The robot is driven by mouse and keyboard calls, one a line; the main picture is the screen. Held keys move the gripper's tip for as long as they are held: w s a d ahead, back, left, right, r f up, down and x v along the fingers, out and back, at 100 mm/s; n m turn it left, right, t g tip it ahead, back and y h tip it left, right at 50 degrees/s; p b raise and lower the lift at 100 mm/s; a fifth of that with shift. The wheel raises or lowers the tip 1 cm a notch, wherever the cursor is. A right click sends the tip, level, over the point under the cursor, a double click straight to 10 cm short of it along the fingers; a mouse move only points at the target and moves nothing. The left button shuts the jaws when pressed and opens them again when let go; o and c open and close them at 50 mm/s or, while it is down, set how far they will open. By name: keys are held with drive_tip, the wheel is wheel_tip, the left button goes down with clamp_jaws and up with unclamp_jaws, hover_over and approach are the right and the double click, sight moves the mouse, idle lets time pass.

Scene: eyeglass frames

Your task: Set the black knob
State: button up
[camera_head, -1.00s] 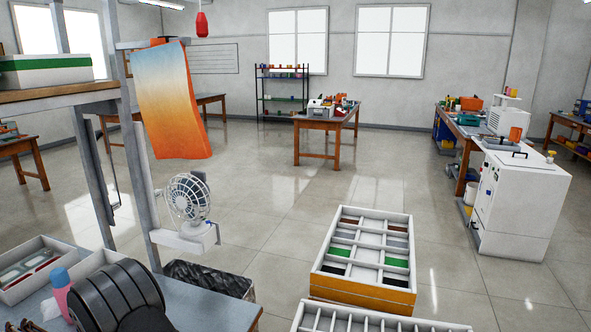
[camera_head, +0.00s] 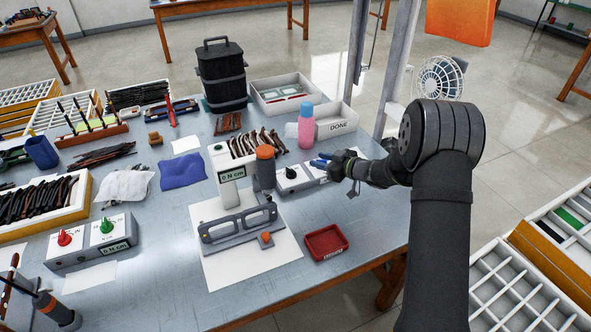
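A black knob (camera_head: 291,173) sits on top of a small light-coloured control box (camera_head: 287,186) near the middle of the table. A second box at the left carries a red knob (camera_head: 64,238) and a green knob (camera_head: 106,226).
A pink bottle with a blue cap (camera_head: 305,128) and the DONE tray (camera_head: 338,126) are behind my gripper. A red tray (camera_head: 326,242) lies in front.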

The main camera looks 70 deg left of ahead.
sight(291, 170)
drive_tip(key=w+d+n+g+h, duration=0.2)
drive_tip(key=w+d, duration=0.1)
drive_tip(key=d, duration=0.4)
drive_tip(key=x, duration=1.7)
drive_tip(key=shift+s+a+f, duration=0.15)
drive_tip(key=shift+s+f, duration=0.1)
drive_tip(key=shift+c, duration=0.4)
